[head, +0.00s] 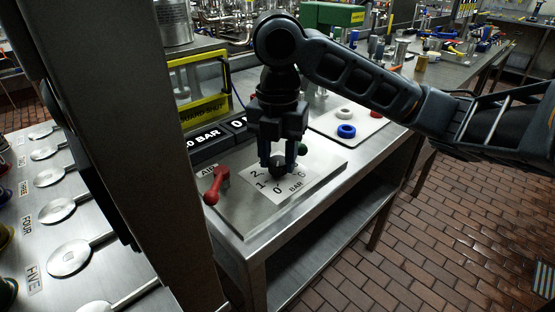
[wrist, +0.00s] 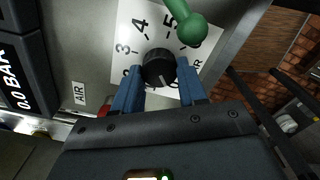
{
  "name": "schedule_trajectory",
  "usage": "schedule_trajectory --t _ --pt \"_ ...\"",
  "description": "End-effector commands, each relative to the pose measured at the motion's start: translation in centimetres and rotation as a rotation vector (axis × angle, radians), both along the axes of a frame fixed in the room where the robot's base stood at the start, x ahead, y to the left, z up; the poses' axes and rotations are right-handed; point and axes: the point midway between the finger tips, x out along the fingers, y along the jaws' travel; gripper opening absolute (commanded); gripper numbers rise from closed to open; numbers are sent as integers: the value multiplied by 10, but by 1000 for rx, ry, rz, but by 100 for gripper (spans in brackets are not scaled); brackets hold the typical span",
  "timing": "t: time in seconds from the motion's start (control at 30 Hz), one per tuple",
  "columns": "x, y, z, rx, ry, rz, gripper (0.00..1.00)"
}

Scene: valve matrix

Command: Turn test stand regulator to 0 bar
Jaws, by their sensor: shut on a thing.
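The regulator knob (wrist: 157,66) is round and black, on a white dial plate (wrist: 133,25) with printed numbers and BAR. My gripper (wrist: 158,84) is shut on the knob, with one blue-grey finger on each side. A pale mark on the knob points toward my gripper's body in the wrist view; the number there is hidden. In the head view my gripper (head: 278,165) points down over the knob on the steel test stand (head: 240,222). A black display reads 0.0 BAR in the wrist view (wrist: 14,82) and shows partly in the head view (head: 207,143).
A green ball-ended handle (wrist: 191,28) stands close beside the knob. A red lever (head: 217,184) sits by the AIR label, left of the dial. A yellow guard frame (head: 203,110) stands behind the displays. A panel with white and blue rings (head: 346,131) lies to the right.

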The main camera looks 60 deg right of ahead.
Motion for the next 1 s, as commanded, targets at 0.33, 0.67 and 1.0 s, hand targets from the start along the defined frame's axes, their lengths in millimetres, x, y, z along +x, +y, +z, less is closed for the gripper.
schedule_trajectory --t 0.33,0.67,1.0 --pt "0 0 1 0 -3 81 11" --pt "0 0 1 -1 -3 86 11" --pt "0 0 1 0 -2 85 52"
